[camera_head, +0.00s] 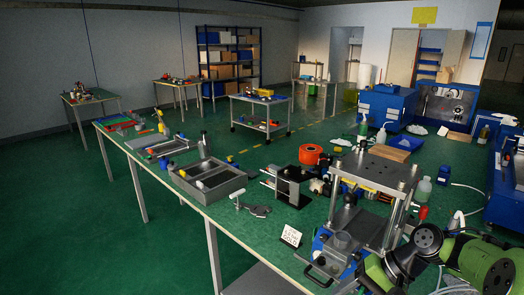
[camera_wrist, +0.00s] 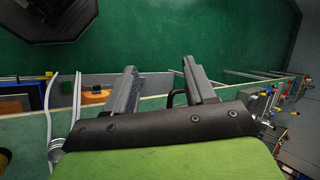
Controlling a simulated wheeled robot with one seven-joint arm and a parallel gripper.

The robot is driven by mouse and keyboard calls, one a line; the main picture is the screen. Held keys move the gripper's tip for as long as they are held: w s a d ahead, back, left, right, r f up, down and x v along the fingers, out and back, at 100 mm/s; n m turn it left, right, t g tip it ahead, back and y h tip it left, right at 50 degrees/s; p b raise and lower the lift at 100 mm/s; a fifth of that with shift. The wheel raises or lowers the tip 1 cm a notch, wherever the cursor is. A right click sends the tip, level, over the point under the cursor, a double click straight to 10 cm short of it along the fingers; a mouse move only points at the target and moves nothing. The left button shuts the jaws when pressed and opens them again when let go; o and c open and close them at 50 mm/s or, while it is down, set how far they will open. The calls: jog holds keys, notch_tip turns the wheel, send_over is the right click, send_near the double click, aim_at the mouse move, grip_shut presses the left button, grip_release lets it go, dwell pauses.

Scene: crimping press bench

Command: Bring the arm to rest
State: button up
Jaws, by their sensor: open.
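My gripper (camera_wrist: 159,68) shows in the wrist view with its two grey fingers well apart. Nothing is between them. Beyond the fingertips is bare green floor (camera_wrist: 200,35), and the fingers touch no object that I can see. In the head view, my green and black arm is folded at the lower right, in front of the near end of the workbench (camera_head: 240,215). I cannot make out the fingers there.
A press (camera_head: 375,190) with steel posts stands on the bench close to my arm. A grey tray (camera_head: 207,180), a black fixture (camera_head: 288,186) and an orange spool (camera_head: 311,154) lie farther left. Blue machines (camera_head: 388,106) stand behind. Floor left of the bench is clear.

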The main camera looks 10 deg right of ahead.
jog(key=s+a+r+n+h, duration=0.2)
jog(key=s+a+r+h, duration=0.15)
jog(key=a, duration=0.45)
jog(key=s+a+r+n+t+h, duration=0.1)
jog(key=s+r+n+t+h, duration=0.1)
jog(key=s, duration=0.4)
jog(key=s+a+r+n+t+h, duration=0.1)
jog(key=s+a+r+n+h, duration=0.1)
jog(key=s, duration=0.4)
jog(key=shift+s+r+t, duration=0.3)
jog(key=shift+r+t, duration=0.1)
